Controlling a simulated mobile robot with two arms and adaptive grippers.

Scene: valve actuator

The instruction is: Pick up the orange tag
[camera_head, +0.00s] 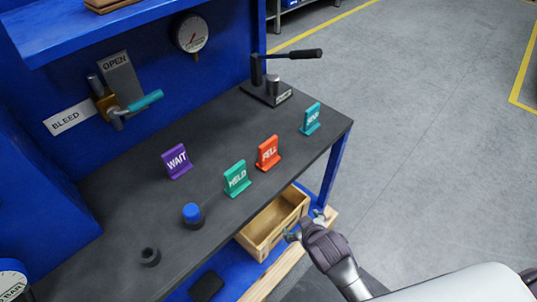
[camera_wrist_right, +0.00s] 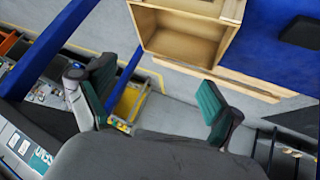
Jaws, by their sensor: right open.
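The orange tag (camera_head: 268,153) stands upright on the dark workbench top (camera_head: 225,135), with white lettering on its face. It stands to the right of a green tag (camera_head: 237,179) marked HELD and is apart from it. My right gripper (camera_head: 305,226) is beyond the bench's front edge, near the wooden drawer and to the lower right of the orange tag. Its two green-padded fingers are spread with nothing between them in the right wrist view (camera_wrist_right: 155,100). The orange tag does not show in that view. My left gripper is not in view.
A purple WAIT tag (camera_head: 177,161) and a teal tag (camera_head: 310,118) also stand on the bench. A blue-topped button (camera_head: 193,214), a dark round knob (camera_head: 149,257) and a lever device (camera_head: 268,92) share the bench. An open wooden drawer (camera_head: 260,248) lies below the front edge.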

